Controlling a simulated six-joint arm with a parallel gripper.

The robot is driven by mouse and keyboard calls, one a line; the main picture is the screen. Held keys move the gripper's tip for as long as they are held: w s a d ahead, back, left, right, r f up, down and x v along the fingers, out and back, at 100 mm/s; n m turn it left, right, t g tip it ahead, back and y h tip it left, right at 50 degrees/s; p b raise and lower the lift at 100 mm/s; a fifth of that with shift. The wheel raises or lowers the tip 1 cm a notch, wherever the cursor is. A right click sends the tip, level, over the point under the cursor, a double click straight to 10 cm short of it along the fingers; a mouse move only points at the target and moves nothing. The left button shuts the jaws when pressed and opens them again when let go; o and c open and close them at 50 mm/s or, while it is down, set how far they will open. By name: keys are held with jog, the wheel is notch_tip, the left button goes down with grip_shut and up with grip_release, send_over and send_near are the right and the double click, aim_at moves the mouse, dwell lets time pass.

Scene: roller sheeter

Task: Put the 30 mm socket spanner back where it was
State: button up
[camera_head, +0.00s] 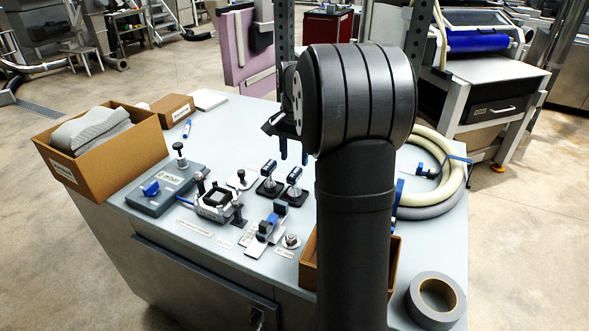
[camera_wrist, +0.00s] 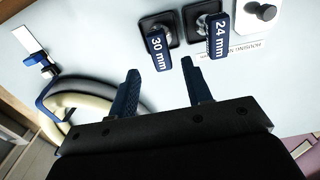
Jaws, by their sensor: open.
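The 30 mm socket spanner (camera_wrist: 157,46) has a blue handle with white lettering and stands on a black square base (camera_wrist: 146,21). In the head view the 30 mm spanner (camera_head: 294,177) is the right one of two alike. The 24 mm spanner (camera_wrist: 217,38) stands beside it on its own black base; it also shows in the head view (camera_head: 269,170). My gripper (camera_wrist: 160,70) is open and empty. Its blue fingertips are apart, just short of the 30 mm handle in the wrist view. In the head view my gripper (camera_head: 294,154) hangs above the spanners, partly hidden by my arm.
A black-knobbed plate (camera_head: 241,178) is left of the 24 mm spanner. A clamp frame (camera_head: 215,205) and a blue-and-grey block (camera_head: 265,228) stand nearer the front. Coiled hose (camera_head: 440,165) and a tape roll (camera_head: 435,300) lie right. A cardboard box (camera_head: 70,165) stands left.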

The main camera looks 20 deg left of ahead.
aim_at(295, 172)
jog(key=shift+r, duration=2.4)
jog(key=shift+f, duration=0.1)
jog(key=shift+f, duration=4.1)
jog(key=shift+f, duration=0.1)
